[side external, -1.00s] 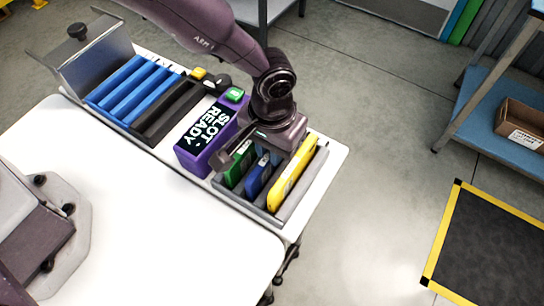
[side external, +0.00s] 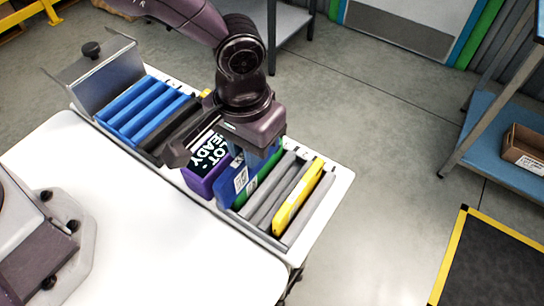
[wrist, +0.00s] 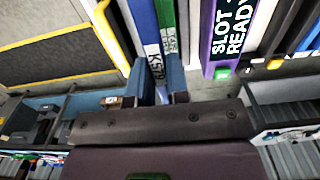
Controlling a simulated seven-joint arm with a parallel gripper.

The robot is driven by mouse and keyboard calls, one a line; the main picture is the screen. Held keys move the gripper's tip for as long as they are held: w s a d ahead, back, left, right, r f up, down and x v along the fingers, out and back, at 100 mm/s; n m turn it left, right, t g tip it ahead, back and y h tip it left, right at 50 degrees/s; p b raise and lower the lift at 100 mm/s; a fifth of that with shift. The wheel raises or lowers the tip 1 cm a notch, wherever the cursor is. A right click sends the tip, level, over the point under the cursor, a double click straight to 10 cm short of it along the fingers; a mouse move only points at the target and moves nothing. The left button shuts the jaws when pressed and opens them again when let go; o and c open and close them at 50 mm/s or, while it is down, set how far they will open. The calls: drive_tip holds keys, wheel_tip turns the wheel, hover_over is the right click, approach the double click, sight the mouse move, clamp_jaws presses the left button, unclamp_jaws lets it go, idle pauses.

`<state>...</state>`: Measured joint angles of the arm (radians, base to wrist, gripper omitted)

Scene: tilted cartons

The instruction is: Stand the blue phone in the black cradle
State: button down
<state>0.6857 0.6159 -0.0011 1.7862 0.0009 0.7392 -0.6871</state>
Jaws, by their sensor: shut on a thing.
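My gripper (side external: 250,151) is shut on the blue phone (side external: 236,184), which has a white label. In the wrist view the blue phone (wrist: 146,35) runs between my fingers (wrist: 157,88). The black cradle (side external: 172,133) lies left of the purple box; my gripper hides part of it in the side view. It shows in the wrist view as dark bars (wrist: 290,28) at the upper right.
The purple box (side external: 201,182) with a "SLOT READY" display stands between cradle and rack. A green phone (side external: 263,186) and a yellow phone (side external: 298,197) stand in the grey rack (side external: 277,192). A blue slotted holder (side external: 140,107) and a metal bin (side external: 106,73) are farther left.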

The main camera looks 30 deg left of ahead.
drive_tip(key=s+a+r, duration=0.4)
drive_tip(key=s+a, duration=0.1)
drive_tip(key=s, duration=0.1)
drive_tip(key=w+a+f+n, duration=0.1)
drive_tip(key=w+a+f, duration=0.3)
drive_tip(key=a, duration=0.5)
drive_tip(key=w+a+f+n, duration=0.1)
drive_tip(key=w+a+f, duration=0.3)
drive_tip(key=a, duration=0.6)
drive_tip(key=shift+w+d+f+m, duration=0.1)
drive_tip(key=shift+w+f+m, duration=0.25)
drive_tip(key=shift+f, duration=0.35)
drive_tip(key=shift+w+f+m, duration=0.2)
drive_tip(key=shift+f+m, duration=0.1)
drive_tip(key=shift+f, duration=0.35)
drive_tip(key=shift+w+d+f+m, duration=0.1)
drive_tip(key=shift+w+f+m, duration=0.25)
drive_tip(key=shift+f, duration=0.35)
drive_tip(key=shift+f, duration=0.35)
drive_tip(key=c, duration=1)
unclamp_jaws()
